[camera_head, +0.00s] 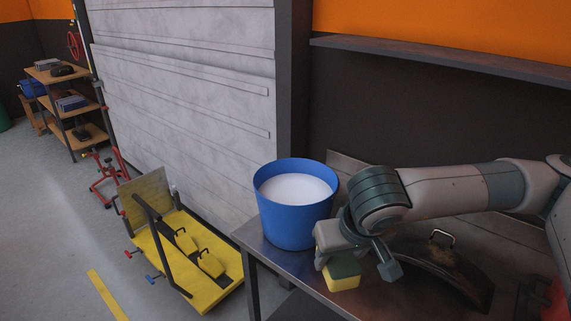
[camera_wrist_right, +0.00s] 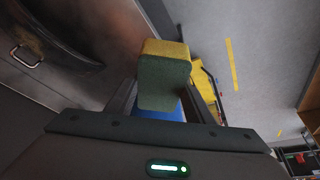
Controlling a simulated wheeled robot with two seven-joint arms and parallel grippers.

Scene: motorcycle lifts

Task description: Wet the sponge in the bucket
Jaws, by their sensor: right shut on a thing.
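The blue bucket (camera_head: 283,226) stands upright at the left end of the metal table, filled near its rim with a pale, whitish liquid (camera_head: 296,187). The sponge (camera_head: 343,275), yellow with a green side, is in front of the bucket and to its right, outside it. My right gripper (camera_head: 345,258) is shut on the sponge. In the right wrist view the sponge (camera_wrist_right: 165,78) sits between the two fingers (camera_wrist_right: 163,105), with a patch of blue below it. I cannot tell whether the sponge touches the table. My left gripper is not in view.
The metal table (camera_head: 276,262) ends just left of the bucket. A yellow lift (camera_head: 190,262) stands on the floor at left. A wall shelf (camera_head: 440,60) runs above.

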